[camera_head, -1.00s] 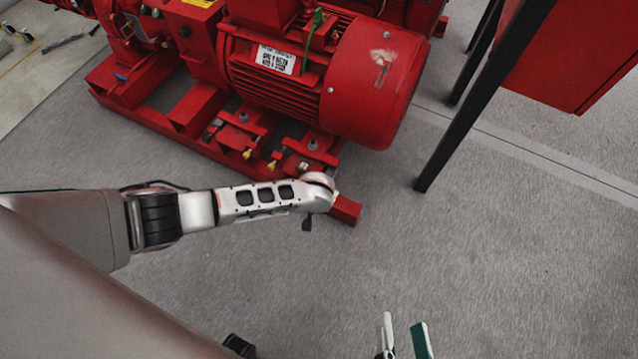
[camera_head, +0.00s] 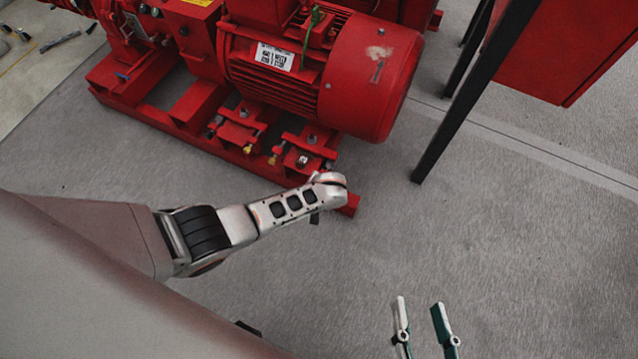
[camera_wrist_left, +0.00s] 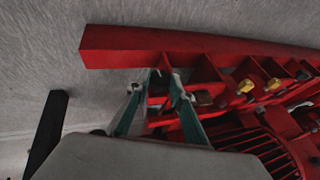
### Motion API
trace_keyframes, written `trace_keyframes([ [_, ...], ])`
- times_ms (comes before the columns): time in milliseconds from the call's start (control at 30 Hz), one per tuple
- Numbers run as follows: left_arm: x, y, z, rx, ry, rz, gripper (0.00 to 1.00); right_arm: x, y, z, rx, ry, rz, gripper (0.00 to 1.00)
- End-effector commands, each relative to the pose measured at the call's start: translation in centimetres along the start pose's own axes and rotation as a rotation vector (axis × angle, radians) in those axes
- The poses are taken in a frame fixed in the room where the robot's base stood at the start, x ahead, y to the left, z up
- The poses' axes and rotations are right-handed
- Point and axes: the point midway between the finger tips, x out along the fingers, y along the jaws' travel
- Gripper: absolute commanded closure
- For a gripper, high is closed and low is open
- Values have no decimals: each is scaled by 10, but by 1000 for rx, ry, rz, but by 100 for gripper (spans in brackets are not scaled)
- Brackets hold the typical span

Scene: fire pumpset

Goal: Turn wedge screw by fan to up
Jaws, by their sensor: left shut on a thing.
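The red motor (camera_head: 290,75) has its round fan cover (camera_head: 372,80) at the right end. Screws with yellow parts (camera_head: 272,160) sit along the red base frame below it; they also show in the left wrist view (camera_wrist_left: 245,86). My left arm reaches in from the left over the frame's near end and hides its gripper in the head view. In the left wrist view my left gripper (camera_wrist_left: 163,76) has its fingertips at the bracket by the frame's end, shut on the wedge screw, which the fingers mostly hide. My right gripper (camera_head: 418,304) is open and empty over the floor.
A black post (camera_head: 460,120) and a red cabinet (camera_head: 560,50) stand right of the motor. The red frame rail (camera_wrist_left: 190,50) runs close past my left fingers. Grey floor (camera_head: 530,220) is clear at the right.

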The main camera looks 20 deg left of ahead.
Motion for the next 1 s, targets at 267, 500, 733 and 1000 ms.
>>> trace_keyframes([
  [267,0,-1,1,9,-1,-16,100,0,-5,-3,24,12,-5,60],
  [500,1,-1,3,10,-4,-16,61,0,-5,-2,26,10,-5,60],
  [733,1,0,3,9,-4,-13,61,0,-5,0,26,5,-3,60],
  [1000,-7,3,4,8,-3,-10,61,0,-4,0,25,6,-3,60],
])
